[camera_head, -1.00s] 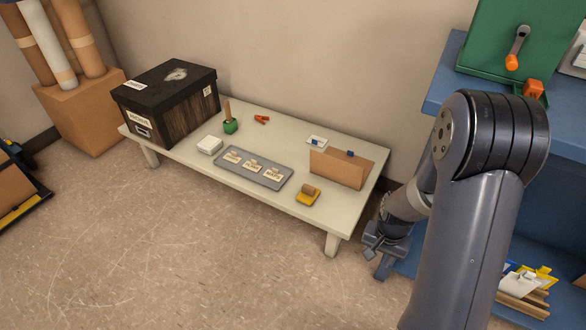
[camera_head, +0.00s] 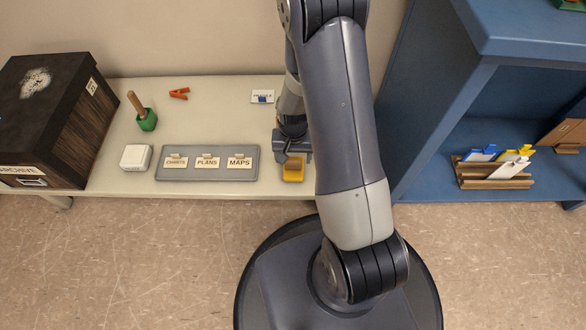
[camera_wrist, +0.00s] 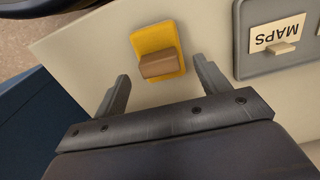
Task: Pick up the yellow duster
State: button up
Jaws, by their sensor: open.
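The yellow duster is a small yellow pad with a brown block handle on top. It lies flat on the pale low table near its front edge, partly covered by my gripper in the head view (camera_head: 293,175). In the wrist view the duster (camera_wrist: 158,40) sits just past the fingertips, roughly centred between them. My gripper (camera_wrist: 161,72) is open and empty, its two fingers on either side of the handle's near end. In the head view my gripper (camera_head: 293,152) is over the duster's back part. I cannot tell its exact height above the table.
A grey tray (camera_head: 208,174) with label cards CHARTS, PLANS and MAPS lies left of the duster. Farther left are a white block (camera_head: 136,157), a green-based wooden-handled tool (camera_head: 146,121), an orange clip (camera_head: 179,93) and a dark archive box (camera_head: 45,120). A blue shelf (camera_head: 480,100) stands right.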

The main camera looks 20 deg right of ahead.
aim_at(293, 162)
notch_tip(293, 162, down, 4)
jog(key=shift+r+b, duration=0.2)
jog(key=shift+b, duration=0.45)
jog(key=shift+c, duration=0.5)
jog(key=shift+r, duration=0.1)
jog(key=c, duration=1)
notch_tip(293, 162, up, 10)
jog(key=p, duration=0.4)
